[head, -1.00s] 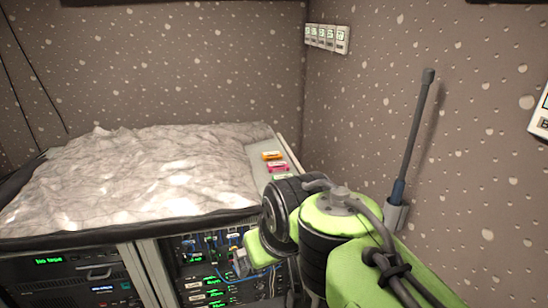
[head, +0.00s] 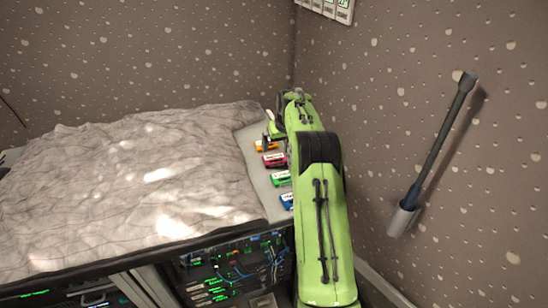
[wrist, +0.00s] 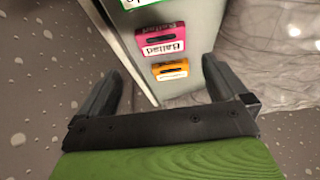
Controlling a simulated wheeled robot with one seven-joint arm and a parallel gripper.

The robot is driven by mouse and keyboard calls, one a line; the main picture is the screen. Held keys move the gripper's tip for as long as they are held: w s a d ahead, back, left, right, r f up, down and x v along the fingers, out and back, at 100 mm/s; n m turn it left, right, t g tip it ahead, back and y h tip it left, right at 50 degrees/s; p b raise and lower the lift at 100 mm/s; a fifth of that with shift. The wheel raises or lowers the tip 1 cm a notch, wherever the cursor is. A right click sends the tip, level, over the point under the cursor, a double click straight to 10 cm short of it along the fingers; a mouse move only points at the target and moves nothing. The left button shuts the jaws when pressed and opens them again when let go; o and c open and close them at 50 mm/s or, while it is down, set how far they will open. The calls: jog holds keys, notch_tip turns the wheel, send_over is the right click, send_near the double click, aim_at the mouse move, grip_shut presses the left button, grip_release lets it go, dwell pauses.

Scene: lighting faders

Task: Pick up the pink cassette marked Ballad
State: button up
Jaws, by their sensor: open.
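The pink cassette (head: 274,159) lies on the grey shelf strip beside the bed, between the orange cassette (head: 266,145) and the green cassette (head: 281,178). In the wrist view the pink cassette (wrist: 160,42) shows a white label reading Ballad. My gripper (wrist: 172,80) is open and empty, its two dark fingers spread wide on either side of the strip. In the wrist view the orange cassette (wrist: 170,69) is nearer the gripper's base than the pink one. In the head view my arm hides most of the gripper (head: 267,140), near the far end of the strip.
A blue cassette (head: 287,200) lies at the near end of the strip (head: 250,150). The rumpled bed cover (head: 130,190) is on the left and the speckled wall (head: 400,100) on the right. A dark rod (head: 440,135) stands in a wall holder (head: 402,218).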

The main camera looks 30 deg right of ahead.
send_over(275, 159)
jog(key=s, duration=0.3)
jog(key=f, duration=0.5)
jog(key=shift+w+a+p, duration=0.15)
jog(key=shift+w+p, duration=0.1)
jog(key=shift+p, duration=0.05)
jog(key=x, duration=0.3)
jog(key=p+x, duration=0.1)
jog(key=x, duration=0.1)
jog(key=shift+a+f, duration=0.1)
jog(key=shift+a, duration=0.05)
jog(key=shift+s, duration=0.1)
jog(key=c, duration=0.8)
jog(key=shift+o, duration=0.2)
